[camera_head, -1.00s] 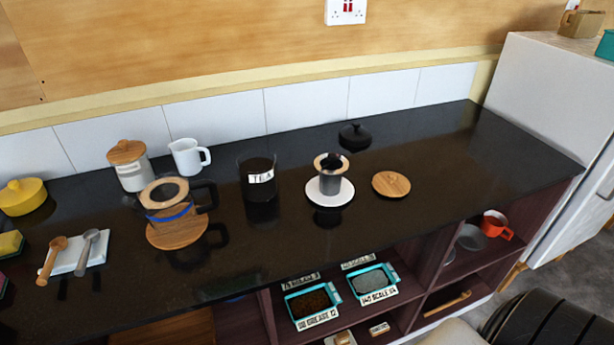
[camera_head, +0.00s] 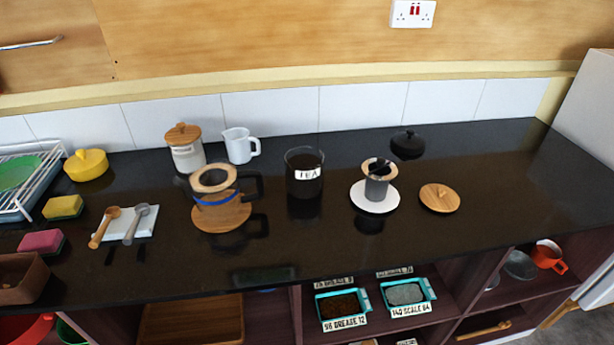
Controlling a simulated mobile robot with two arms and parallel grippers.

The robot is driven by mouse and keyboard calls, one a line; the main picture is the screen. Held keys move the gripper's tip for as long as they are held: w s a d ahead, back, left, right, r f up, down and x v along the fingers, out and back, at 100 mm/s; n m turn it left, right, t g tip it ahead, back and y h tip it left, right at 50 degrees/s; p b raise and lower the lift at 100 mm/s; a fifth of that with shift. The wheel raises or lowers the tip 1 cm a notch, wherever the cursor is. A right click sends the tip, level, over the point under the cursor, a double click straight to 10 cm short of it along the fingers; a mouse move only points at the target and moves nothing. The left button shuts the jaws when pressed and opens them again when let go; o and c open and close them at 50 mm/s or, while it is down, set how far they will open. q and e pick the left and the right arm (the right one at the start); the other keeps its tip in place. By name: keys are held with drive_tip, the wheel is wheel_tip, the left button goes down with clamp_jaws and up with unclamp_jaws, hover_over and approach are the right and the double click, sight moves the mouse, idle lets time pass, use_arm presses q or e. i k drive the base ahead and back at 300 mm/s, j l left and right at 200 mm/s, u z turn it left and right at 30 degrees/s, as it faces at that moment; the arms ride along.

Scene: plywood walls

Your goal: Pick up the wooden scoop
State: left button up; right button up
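The wooden scoop (camera_head: 104,227) is light brown with a small bowl at its far end. It lies on the left part of the black counter, at the left edge of a small white tray (camera_head: 144,226). A grey scoop (camera_head: 137,222) lies on the tray just to its right. Neither of my grippers is in view.
A pink sponge (camera_head: 41,242), a green-yellow sponge (camera_head: 63,207) and a brown box (camera_head: 22,279) stand left of the scoop. A glass pot on a wooden board (camera_head: 222,222) stands to its right. The counter in front of the scoop is mostly bare.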

sight(114, 212)
drive_tip(key=u, duration=1.3)
drive_tip(key=z, duration=0.3)
